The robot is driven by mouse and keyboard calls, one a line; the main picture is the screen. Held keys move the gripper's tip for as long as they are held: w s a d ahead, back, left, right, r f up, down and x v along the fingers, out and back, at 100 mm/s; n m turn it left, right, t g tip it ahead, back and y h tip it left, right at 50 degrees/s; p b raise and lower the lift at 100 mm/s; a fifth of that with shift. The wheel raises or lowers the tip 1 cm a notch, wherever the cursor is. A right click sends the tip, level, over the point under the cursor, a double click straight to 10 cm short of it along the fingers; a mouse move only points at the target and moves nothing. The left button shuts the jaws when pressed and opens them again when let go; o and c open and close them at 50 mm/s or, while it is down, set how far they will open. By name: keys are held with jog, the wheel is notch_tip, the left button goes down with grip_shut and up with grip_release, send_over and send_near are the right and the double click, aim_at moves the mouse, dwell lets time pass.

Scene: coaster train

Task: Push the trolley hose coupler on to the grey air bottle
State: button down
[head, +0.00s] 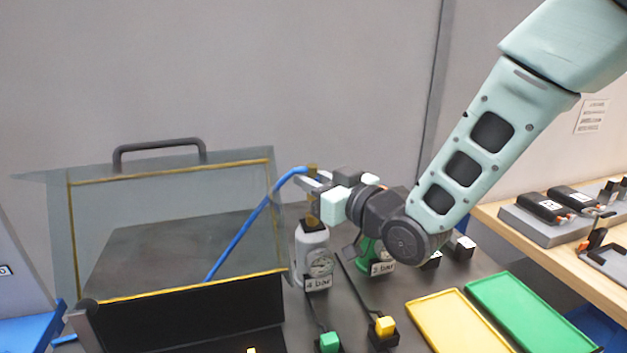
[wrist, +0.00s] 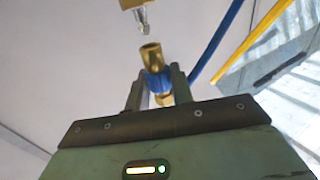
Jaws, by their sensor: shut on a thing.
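The grey air bottle (head: 312,244) stands upright on the dark bench, with a gauge and a "4 bar" label on its front. My gripper (head: 314,184) is over its top, shut on the brass hose coupler. In the wrist view, the coupler (wrist: 151,56) with its blue sleeve sits between the fingertips of my gripper (wrist: 156,84). A brass fitting with a silver nipple (wrist: 142,18) faces the coupler's open mouth, with a small gap between them. The blue hose (head: 240,232) runs from the coupler down to the left.
A green bottle (head: 372,258) labelled "3 bar" stands close on the right, partly behind my arm. A clear, yellow-edged guard (head: 172,174) with a black handle is at left. Green (head: 329,343) and yellow (head: 385,326) blocks stand in front. Yellow and green trays lie at right.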

jog(key=shift+f+b, duration=1.55)
jog(key=shift+b, duration=0.1)
dwell(0.4)
jog(key=c, duration=1.1)
grip_release()
